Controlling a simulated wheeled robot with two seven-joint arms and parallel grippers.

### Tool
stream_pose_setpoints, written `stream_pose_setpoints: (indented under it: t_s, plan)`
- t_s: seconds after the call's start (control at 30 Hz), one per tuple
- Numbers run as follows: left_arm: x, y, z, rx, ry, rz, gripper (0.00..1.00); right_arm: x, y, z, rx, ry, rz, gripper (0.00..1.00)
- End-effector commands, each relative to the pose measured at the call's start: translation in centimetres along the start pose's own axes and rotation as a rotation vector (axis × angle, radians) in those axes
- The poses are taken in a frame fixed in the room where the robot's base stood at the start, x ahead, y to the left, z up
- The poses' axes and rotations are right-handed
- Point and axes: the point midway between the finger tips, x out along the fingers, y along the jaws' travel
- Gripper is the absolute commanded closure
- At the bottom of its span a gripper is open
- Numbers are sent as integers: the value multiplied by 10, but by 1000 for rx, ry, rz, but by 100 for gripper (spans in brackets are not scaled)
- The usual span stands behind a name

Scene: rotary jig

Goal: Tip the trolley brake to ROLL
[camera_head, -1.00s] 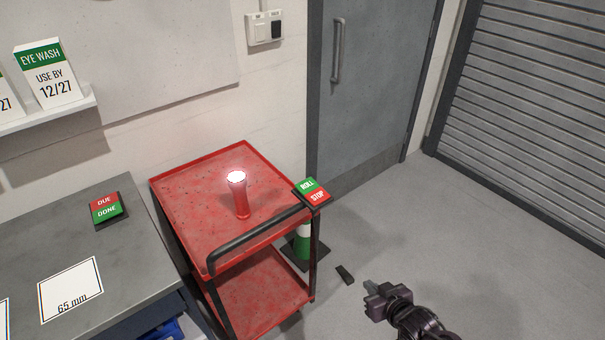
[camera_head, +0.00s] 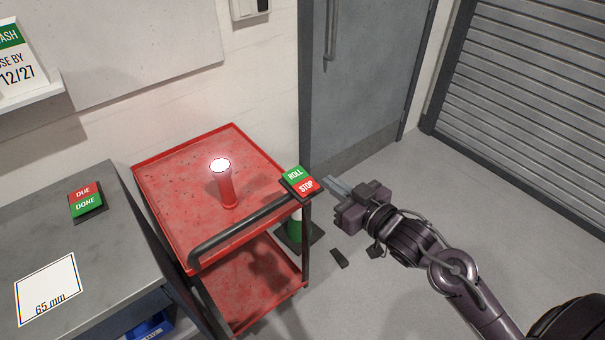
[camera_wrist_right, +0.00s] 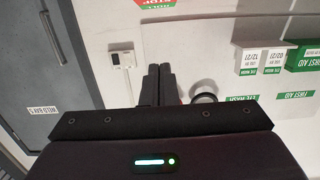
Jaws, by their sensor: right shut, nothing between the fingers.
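The trolley brake (camera_head: 300,183) is a rocker with a green ROLL half and a red STOP half, at the right corner of the red trolley (camera_head: 175,189), by the end of its black handle. My right gripper (camera_head: 331,184) is shut and empty, its fingertips just right of the STOP half. A small gap seems to lie between them. In the right wrist view the shut fingers (camera_wrist_right: 157,84) point up toward the brake plate (camera_wrist_right: 156,10), which is cut off by the top edge. My left gripper is not in view.
A lit red torch (camera_head: 226,187) stands on the trolley's top shelf. The black handle (camera_head: 240,230) runs along the near edge. A bench (camera_head: 110,245) with a DUE/DONE rocker (camera_head: 86,203) is at the left.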

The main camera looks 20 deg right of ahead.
Motion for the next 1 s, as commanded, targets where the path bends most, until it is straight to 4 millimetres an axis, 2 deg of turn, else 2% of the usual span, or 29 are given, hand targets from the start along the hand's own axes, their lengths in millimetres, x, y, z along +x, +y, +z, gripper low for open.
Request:
stream_pose_setpoints:
  t_s: [0.17,0.57,0.7,1.0]
  plan:
    - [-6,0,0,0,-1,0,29,20,1,-3,1,3,1,100]
    - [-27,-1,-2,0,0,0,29,99,0,-4,2,2,1,100]
    - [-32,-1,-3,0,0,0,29,103,0,21,1,-5,1,100]
    - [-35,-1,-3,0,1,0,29,108,0,39,-1,0,1,100]
